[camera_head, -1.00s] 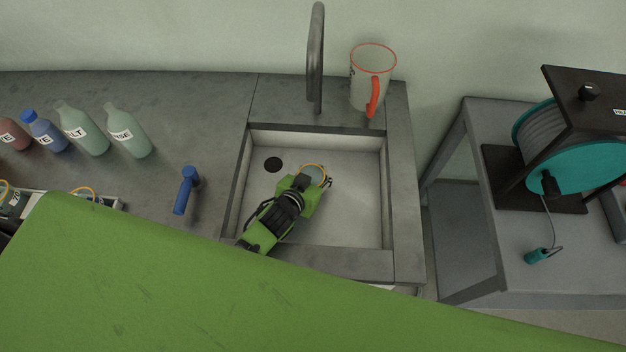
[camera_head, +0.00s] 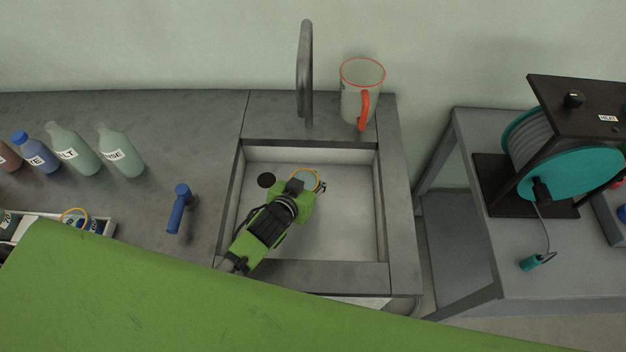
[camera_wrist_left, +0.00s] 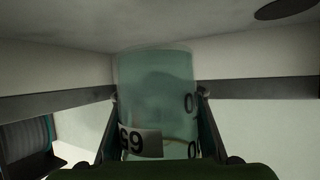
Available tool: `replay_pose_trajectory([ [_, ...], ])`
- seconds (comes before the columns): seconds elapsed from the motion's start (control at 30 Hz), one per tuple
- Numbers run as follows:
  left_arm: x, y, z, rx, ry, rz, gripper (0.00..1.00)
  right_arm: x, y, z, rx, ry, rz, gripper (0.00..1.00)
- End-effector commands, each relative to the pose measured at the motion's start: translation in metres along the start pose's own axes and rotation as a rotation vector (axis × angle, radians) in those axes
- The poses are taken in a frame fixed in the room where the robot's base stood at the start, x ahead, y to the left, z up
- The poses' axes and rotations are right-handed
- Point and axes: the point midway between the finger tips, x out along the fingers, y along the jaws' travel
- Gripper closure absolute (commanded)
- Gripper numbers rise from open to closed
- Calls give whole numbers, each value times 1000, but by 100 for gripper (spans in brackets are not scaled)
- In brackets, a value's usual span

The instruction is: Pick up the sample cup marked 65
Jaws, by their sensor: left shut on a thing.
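A clear, pale teal sample cup (camera_wrist_left: 155,85) with a yellow-orange rim is between my left gripper's fingers. In the left wrist view its white label shows upside down and reads as 65. My left gripper (camera_wrist_left: 155,120) is shut on the cup, one finger on each side. In the head view the cup (camera_head: 305,177) and my left gripper (camera_head: 308,187) are over the sink basin, right of the dark drain. My gripper hides much of the cup there, and its height above the basin floor is hard to tell. My right gripper is not in view.
The sink (camera_head: 350,240) has a grey tap (camera_head: 305,75) behind it. A jug with an orange handle (camera_head: 361,95) stands on the back ledge. A blue-handled thing (camera_head: 180,208) and several bottles are on the left counter. A reel (camera_head: 560,160) stands on the right table.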

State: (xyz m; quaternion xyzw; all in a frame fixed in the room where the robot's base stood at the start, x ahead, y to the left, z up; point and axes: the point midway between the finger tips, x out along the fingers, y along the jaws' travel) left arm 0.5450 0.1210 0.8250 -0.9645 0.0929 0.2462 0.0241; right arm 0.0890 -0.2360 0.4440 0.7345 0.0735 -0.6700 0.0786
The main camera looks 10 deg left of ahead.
Motion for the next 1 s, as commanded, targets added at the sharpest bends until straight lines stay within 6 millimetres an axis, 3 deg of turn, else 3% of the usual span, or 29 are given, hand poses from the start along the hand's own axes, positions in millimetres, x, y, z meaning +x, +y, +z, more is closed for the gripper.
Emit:
replay_pose_trajectory([
  [0.5, -19, 0, -36, -1, 2, 1, 97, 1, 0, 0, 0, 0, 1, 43],
  [1.0, -27, 0, -49, 0, 0, 1, 97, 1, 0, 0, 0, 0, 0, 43],
])
